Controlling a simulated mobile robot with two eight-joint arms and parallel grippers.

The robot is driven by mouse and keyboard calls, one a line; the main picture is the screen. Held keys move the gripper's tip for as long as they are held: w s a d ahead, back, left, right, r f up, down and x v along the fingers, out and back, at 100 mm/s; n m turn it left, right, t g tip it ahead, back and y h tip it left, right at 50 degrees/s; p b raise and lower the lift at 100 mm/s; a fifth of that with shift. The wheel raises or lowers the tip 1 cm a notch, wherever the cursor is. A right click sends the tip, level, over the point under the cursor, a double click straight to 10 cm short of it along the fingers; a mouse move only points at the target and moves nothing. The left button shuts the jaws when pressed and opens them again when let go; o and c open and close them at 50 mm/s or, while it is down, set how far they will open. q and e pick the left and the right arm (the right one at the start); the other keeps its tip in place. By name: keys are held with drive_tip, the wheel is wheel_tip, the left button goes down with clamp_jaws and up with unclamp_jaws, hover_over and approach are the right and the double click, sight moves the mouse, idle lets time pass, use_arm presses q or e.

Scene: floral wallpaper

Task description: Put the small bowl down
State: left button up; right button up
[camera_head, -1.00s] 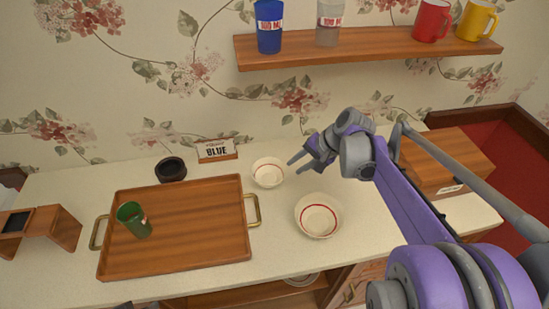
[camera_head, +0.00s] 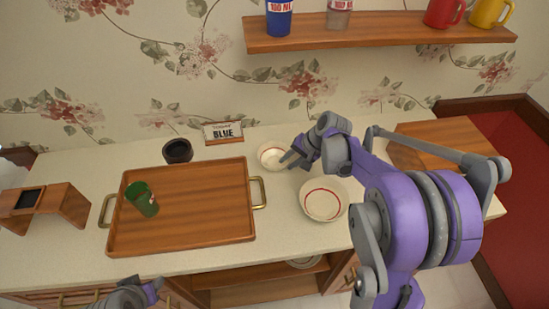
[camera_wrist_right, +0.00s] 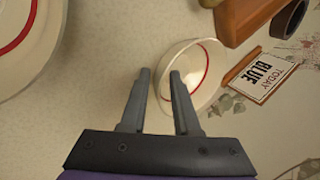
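The small bowl (camera_head: 270,157), cream with a red ring inside, sits upright on the counter right of the tray; it also shows in the right wrist view (camera_wrist_right: 200,82). My right gripper (camera_head: 287,161) is at the bowl's right side. In the right wrist view its two fingers (camera_wrist_right: 160,75) are apart, with the bowl's near wall between or just beyond their tips; I cannot tell whether they touch it. Part of my left arm (camera_head: 135,295) shows at the bottom edge; its fingers are not clear.
A larger bowl (camera_head: 324,200) stands just in front of my right gripper. A wooden tray (camera_head: 195,215) holds a green cup (camera_head: 146,202). A black bowl (camera_head: 177,150) and a BLUE sign (camera_head: 223,133) stand behind it. A shelf (camera_head: 380,32) with cups hangs above.

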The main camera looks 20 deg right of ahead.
drive_tip(key=shift+f, duration=0.15)
clamp_jaws()
idle(0.4)
wheel_tip(320, 180, up, 10)
drive_tip(key=shift+f, duration=0.1)
